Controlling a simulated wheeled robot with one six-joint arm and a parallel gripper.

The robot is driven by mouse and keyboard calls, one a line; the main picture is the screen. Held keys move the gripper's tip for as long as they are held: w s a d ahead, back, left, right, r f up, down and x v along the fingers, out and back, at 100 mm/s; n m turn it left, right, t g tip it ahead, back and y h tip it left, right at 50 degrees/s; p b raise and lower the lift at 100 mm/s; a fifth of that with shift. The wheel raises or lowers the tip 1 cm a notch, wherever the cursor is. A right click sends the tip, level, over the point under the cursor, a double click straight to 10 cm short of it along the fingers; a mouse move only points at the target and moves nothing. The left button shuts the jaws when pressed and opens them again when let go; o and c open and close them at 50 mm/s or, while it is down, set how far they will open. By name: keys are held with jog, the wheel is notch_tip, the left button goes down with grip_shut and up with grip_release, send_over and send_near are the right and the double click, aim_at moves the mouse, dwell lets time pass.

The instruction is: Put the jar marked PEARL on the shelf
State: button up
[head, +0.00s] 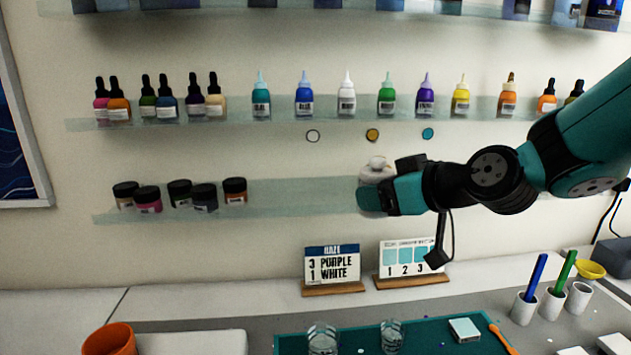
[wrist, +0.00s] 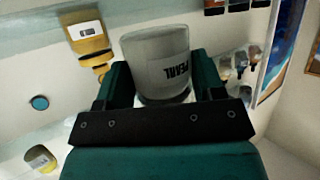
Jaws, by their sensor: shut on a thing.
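The jar marked PEARL (wrist: 158,62) is whitish grey with dark lettering and sits between the two teal fingers of my gripper (wrist: 160,88) in the wrist view. In the head view my gripper (head: 378,192) is shut on it, and only the jar's pale top (head: 376,164) shows above the fingers. They are in front of the right part of the lowest glass shelf (head: 300,196). I cannot tell whether the jar touches the shelf.
Several dark-lidded jars (head: 180,194) stand at the left of the lowest shelf; its middle is bare. The middle shelf (head: 235,108) holds dropper and squeeze bottles. Below are two sign cards (head: 332,262), a green mat (head: 290,346), glass cups and pen holders (head: 524,308).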

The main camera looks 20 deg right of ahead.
jog(key=w+a+p, duration=0.2)
jog(key=w+p, duration=0.1)
jog(key=w, duration=0.1)
jog(key=w+a+p, duration=0.1)
jog(key=w+p, duration=0.2)
jog(key=w, duration=0.2)
jog(key=w+a+p, duration=0.2)
jog(key=w+p, duration=0.1)
jog(key=w, duration=0.2)
jog(key=shift+a+r, duration=0.2)
jog(key=shift+a, duration=0.15)
jog(key=shift+w+f+p, duration=0.15)
jog(key=shift+f+p, duration=0.05)
jog(key=shift+p, duration=0.1)
notch_tip(320, 180, down, 3)
jog(key=shift+r+p, duration=0.1)
jog(key=shift+p, duration=0.5)
jog(key=shift+f, duration=0.25)
jog(key=shift+f, duration=0.2)
jog(key=o, duration=1.1)
